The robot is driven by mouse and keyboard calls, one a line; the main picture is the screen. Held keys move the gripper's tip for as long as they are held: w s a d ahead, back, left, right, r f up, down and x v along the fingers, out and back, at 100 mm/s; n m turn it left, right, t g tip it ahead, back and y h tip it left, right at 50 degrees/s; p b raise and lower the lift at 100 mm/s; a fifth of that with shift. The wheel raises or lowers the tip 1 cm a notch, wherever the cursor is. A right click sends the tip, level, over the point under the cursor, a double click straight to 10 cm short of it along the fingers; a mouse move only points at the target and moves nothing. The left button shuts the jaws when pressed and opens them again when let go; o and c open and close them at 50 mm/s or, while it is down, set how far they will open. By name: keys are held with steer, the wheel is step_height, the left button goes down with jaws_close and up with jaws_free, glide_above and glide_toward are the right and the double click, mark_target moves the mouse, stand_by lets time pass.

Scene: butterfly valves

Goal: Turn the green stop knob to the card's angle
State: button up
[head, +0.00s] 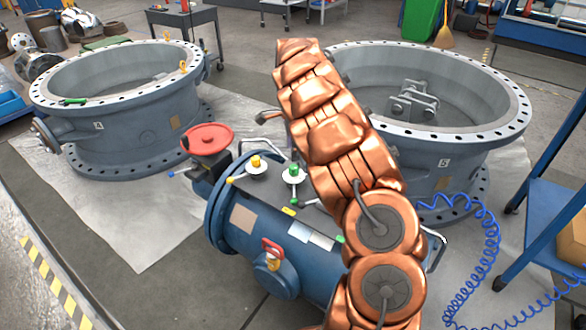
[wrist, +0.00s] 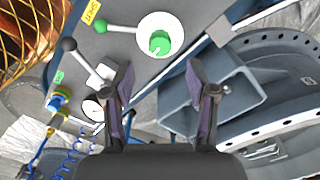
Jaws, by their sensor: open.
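The green knob (head: 294,169) stands on a white round disc on top of a blue valve body (head: 240,225). In the wrist view the green knob (wrist: 160,43) sits on its white disc (wrist: 172,24), just beyond my fingertips. A rod with a green ball end (wrist: 100,26) reaches left from near the disc; the ball also shows in the head view (head: 295,208). My gripper (wrist: 158,78) is open and empty, its fingers apart on either side below the knob, not touching it. It is hidden in the head view. Pale plates (head: 311,237) on the body are unreadable; I cannot tell which is the card.
A yellow knob (head: 256,161) and a red handwheel (head: 207,138) are left of the green knob. Large flanged rings (head: 130,95) stand behind. A blue coiled hose (head: 490,235) hangs at right.

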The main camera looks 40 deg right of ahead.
mark_target(293, 167)
steer(key=shift+f, duration=3.55)
steer(key=shift+c, duration=0.2)
jaws_close()
